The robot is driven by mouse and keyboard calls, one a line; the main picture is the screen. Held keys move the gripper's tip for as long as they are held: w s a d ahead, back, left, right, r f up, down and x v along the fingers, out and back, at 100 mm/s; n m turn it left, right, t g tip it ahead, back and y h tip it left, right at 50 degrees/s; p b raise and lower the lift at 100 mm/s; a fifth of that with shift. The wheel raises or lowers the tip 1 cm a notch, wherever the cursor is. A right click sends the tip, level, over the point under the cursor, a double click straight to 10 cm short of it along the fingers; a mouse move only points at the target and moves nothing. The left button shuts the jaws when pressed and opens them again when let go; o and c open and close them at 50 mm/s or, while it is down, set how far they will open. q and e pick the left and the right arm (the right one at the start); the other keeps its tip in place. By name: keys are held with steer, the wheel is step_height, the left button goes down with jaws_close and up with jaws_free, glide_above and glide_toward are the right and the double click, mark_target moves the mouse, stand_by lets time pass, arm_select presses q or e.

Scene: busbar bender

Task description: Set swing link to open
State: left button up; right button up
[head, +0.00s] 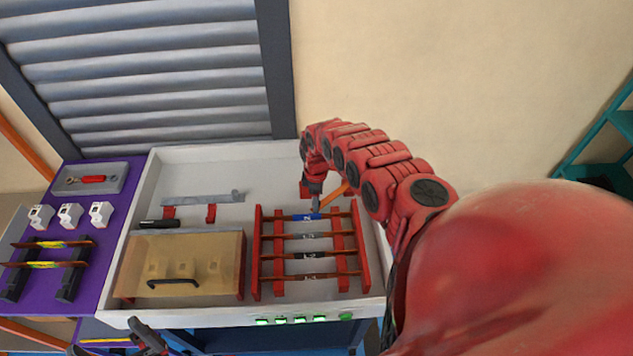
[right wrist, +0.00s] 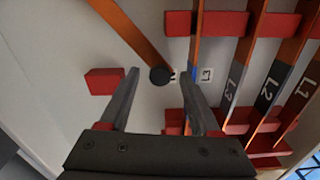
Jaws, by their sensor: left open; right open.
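The swing link (right wrist: 135,38) is a flat copper-orange bar with a round black knob (right wrist: 160,76) at its end. In the right wrist view it slants in from the top left, and the knob lies between my right fingertips. My right gripper (right wrist: 159,74) is open, one finger on each side of the knob; I cannot tell whether they touch it. In the head view the link (head: 336,199) shows partly behind my red right arm, near the rear busbar. A red block (right wrist: 104,82) stands left of the fingers. My left gripper (head: 104,337) is open and empty at the lower left.
Copper busbars labelled L1, L2 (right wrist: 266,92) and L3 run in red supports close to my right gripper. A tan cover with a black handle (head: 173,283) lies left of them in the white tray (head: 190,153). A purple panel (head: 120,205) holds tools further left.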

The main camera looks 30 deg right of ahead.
step_height(320, 180, up, 17)
steer(key=p, duration=0.1)
steer(key=shift+r, duration=0.15)
stand_by(0.4)
steer(key=shift+c, duration=0.3)
